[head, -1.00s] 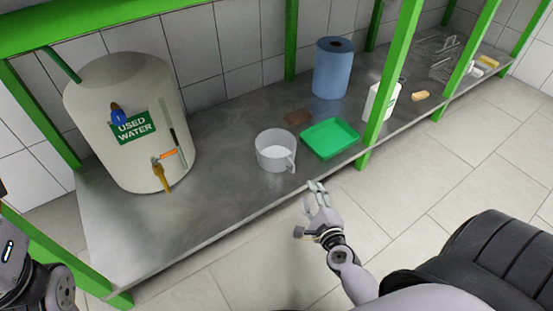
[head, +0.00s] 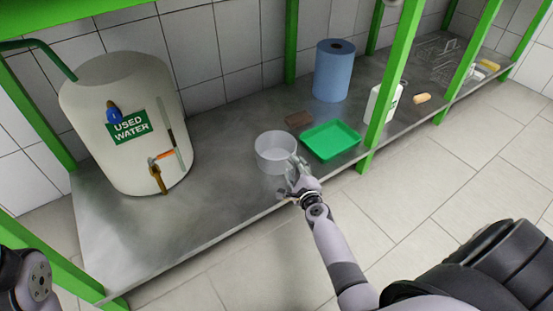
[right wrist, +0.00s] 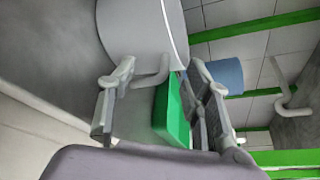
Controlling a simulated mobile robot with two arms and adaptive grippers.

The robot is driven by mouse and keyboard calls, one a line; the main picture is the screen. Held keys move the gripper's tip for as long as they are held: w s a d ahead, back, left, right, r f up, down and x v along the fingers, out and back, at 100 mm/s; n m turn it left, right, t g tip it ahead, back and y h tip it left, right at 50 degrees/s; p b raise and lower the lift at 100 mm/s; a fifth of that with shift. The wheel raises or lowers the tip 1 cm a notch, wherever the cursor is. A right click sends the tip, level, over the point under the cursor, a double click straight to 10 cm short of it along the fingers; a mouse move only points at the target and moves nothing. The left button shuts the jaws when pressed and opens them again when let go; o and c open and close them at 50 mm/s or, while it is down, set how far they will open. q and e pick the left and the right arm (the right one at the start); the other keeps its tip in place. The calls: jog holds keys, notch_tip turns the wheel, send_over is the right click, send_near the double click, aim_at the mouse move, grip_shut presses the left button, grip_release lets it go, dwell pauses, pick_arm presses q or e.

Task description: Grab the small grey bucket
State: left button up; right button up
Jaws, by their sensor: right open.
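The small grey bucket (head: 272,150) stands upright on the metal shelf, left of the green tray. In the right wrist view the bucket (right wrist: 142,32) is at the top, with its handle (right wrist: 155,70) pointing down between the fingers. My right gripper (head: 294,172) is open at the bucket's front right side, by the handle. In the right wrist view the open fingers (right wrist: 160,92) stand on either side of the handle; I cannot tell if they touch it. My left arm shows only in part at the lower left, and its gripper is out of view.
The green tray (head: 331,140) is close to the right of my right gripper, with a brown sponge (head: 299,118) behind. A used water tank (head: 125,125) stands left. A blue roll (head: 334,70), white bottle (head: 383,102) and green post (head: 392,75) are to the right.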

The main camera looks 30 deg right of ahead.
jog(key=shift+x, duration=1.15)
